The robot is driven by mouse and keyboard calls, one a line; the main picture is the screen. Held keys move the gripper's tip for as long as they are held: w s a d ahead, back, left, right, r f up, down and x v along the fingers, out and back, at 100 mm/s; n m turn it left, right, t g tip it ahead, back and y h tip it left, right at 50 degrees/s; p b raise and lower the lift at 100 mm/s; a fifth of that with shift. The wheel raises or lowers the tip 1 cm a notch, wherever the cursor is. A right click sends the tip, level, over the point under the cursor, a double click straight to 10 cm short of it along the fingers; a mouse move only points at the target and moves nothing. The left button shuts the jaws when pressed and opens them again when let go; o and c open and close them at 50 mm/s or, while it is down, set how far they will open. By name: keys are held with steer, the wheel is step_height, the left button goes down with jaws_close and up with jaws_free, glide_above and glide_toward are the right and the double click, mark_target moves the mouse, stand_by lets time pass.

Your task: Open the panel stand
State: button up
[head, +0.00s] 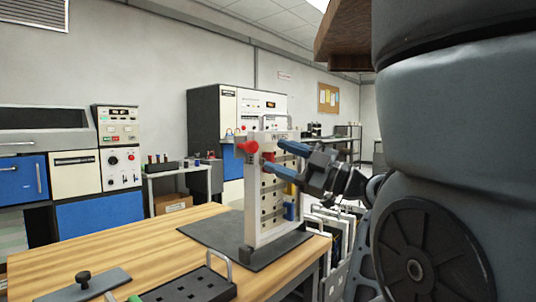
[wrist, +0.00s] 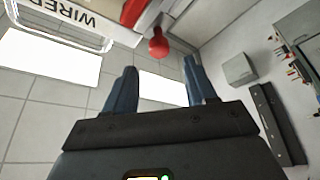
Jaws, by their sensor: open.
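The panel stand (head: 251,205) stands upright on the wooden table, a pale frame with a slotted panel on a dark foot. A red ball knob (head: 248,147) sticks out at its upper left, and a second red part (head: 268,157) is beside it. My gripper (head: 284,159) is at the upper part of the stand, on the panel's right, with its blue fingers spread and pointing left. In the wrist view my gripper (wrist: 159,78) is open and empty; a red knob (wrist: 158,46) shows beyond and between the fingertips. Whether a finger touches the stand, I cannot tell.
The table (head: 150,250) carries a dark mat (head: 210,228) under the stand. A black tray (head: 190,287) with a handle and a grey plate with a black knob (head: 84,281) lie at the front. White-framed racks (head: 335,225) stand right of the table.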

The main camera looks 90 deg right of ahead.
steer(key=shift+v, duration=1.2)
